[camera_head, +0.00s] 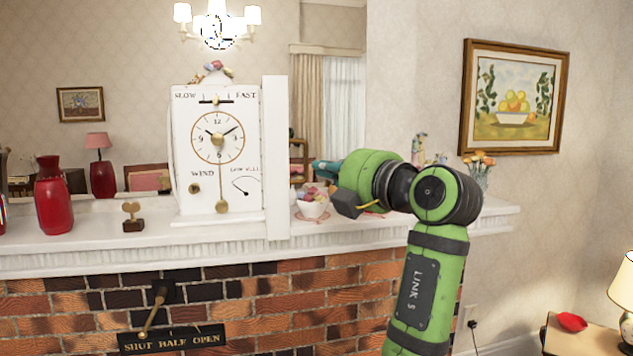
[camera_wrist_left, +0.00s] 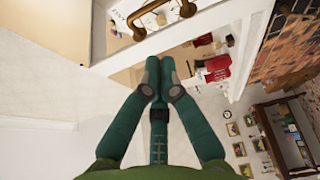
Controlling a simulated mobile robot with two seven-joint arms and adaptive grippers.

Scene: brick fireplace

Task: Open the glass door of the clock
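The white clock (camera_head: 242,130) stands on the mantel with its dial, pendulum and lettering plainly visible. A tall white panel (camera_head: 276,160) stands upright at its right edge and looks like the door swung outward, seen nearly edge-on; I cannot make out its glass. In the left wrist view a curved brass handle (camera_wrist_left: 152,18) sits on a white frame near the top. My left gripper (camera_head: 324,172) is just right of the panel, apart from it, partly hidden by its own wrist. In the wrist view its teal fingertips (camera_wrist_left: 159,72) are together, with nothing seen between them, below the handle. My right gripper is not in view.
The white mantel (camera_head: 110,238) runs above the brick fireplace. A bowl of sweets (camera_head: 312,207) sits right of the panel, below my left gripper. A red vase (camera_head: 53,182) and a small wooden ornament (camera_head: 132,215) stand left of the clock. Flowers (camera_head: 478,168) stand at the right end.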

